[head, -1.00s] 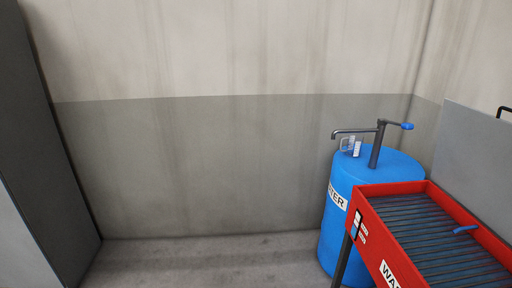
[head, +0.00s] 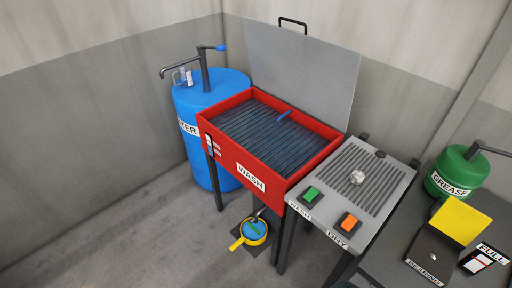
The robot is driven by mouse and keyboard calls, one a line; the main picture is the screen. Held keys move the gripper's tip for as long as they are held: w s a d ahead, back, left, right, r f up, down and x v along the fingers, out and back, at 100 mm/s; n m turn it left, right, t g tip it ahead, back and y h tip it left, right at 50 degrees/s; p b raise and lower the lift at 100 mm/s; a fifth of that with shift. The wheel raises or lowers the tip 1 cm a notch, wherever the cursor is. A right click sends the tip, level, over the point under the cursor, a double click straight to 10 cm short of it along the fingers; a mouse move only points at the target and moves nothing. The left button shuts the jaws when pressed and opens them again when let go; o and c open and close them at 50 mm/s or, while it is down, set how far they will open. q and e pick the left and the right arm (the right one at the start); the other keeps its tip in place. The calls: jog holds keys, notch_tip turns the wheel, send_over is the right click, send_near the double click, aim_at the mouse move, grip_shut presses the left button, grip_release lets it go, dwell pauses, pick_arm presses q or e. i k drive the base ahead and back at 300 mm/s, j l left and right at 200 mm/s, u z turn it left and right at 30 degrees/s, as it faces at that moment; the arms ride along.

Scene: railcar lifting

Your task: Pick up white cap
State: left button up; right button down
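A small pale, silvery round object (head: 357,177) sits on the ribbed grey drying stand (head: 388,160). It is the only loose whitish round thing I see, but it is too small to tell for sure whether it is the white cap. Neither of my grippers is in view.
A red wash basin (head: 262,178) with its grey lid raised stands left of the drying stand, beside a blue water drum (head: 186,110). A green grease drum (head: 455,172) and a yellow-lidded bearing box (head: 432,250) are at right. A yellow-rimmed round item (head: 254,231) is below. Left floor is clear.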

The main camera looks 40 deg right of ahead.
aim_at(357, 177)
jog(key=z, duration=2.35)
